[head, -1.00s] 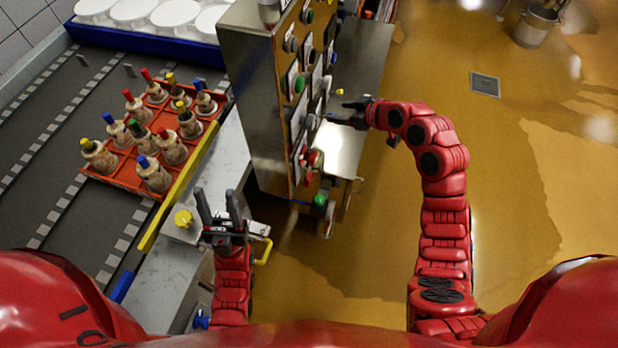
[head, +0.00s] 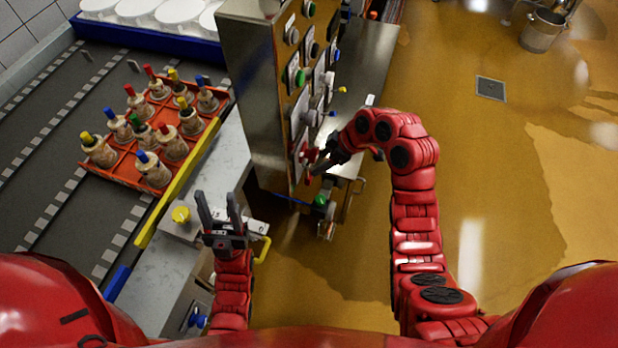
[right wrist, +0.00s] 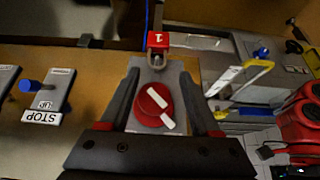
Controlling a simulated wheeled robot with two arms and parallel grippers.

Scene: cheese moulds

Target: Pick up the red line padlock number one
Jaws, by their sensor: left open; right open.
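The red padlock marked 1 (right wrist: 159,41) shows in the right wrist view, its shackle at a grey plate's edge. The plate carries a red round knob (right wrist: 150,106) with a white bar. My right gripper (right wrist: 158,82) is open, with its fingers on either side of the knob and plate. The padlock body lies just beyond the fingertips, apart from them. In the head view my right gripper (head: 316,162) is at the steel cabinet's lower front, by the red knob (head: 307,154); I cannot make out the padlock there. My left gripper (head: 219,200) is open and empty over the counter.
The steel cabinet (head: 250,95) has several knobs and plates on its face. A green item (head: 321,201) is below the red knob. An orange crate (head: 122,178) of several colour-capped items stands on the belt at left. The floor at right is mostly clear.

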